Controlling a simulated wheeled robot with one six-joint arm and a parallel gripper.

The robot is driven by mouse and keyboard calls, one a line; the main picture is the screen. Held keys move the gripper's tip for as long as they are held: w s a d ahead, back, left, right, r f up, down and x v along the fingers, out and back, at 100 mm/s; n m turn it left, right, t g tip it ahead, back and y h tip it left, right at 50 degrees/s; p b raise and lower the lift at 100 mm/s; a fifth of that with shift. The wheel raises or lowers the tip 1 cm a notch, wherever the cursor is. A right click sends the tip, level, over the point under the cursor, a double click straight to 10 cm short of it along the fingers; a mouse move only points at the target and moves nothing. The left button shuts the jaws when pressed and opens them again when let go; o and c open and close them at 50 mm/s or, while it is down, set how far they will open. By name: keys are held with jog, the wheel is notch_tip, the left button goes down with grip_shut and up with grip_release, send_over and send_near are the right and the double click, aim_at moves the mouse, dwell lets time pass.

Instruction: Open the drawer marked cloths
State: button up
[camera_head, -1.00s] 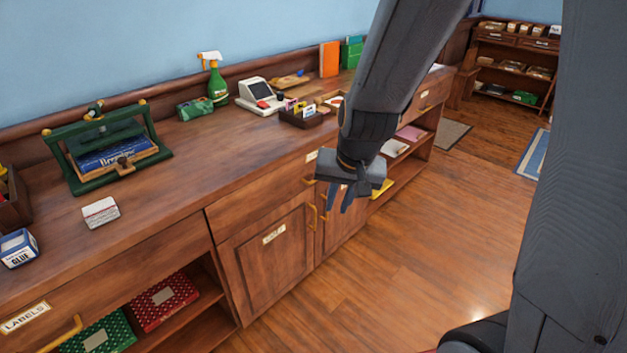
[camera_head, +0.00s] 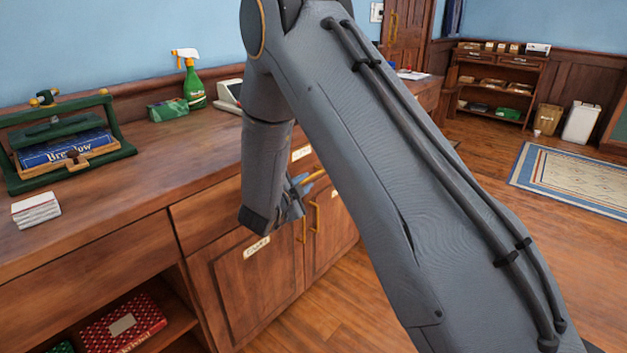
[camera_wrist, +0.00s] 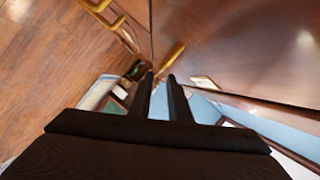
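The drawer (camera_head: 215,208) above the cupboard doors is shut. It bears a small pale label (camera_head: 301,153) whose text I cannot read, so I cannot tell whether it says cloths. Its brass handle (camera_head: 314,177) is partly hidden by my gripper (camera_head: 298,188). In the wrist view, my gripper (camera_wrist: 162,78) is open, with two dark fingers apart and nothing between them. A brass handle (camera_wrist: 172,54) lies just beyond the fingertips, apart from them as far as I can tell. A pale label (camera_wrist: 205,82) is to the right.
Below are cupboard doors with brass handles (camera_head: 316,218) and a label (camera_head: 257,248). The counter holds a green press (camera_head: 122,155), a white stack (camera_head: 36,209), and a spray bottle (camera_head: 194,88).

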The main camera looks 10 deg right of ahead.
aim_at(312, 177)
jog(key=b+x, duration=0.1)
jog(key=x, duration=0.6)
jog(key=shift+w+d+f, duration=0.15)
jog(key=shift+w+d, duration=0.1)
grip_shut()
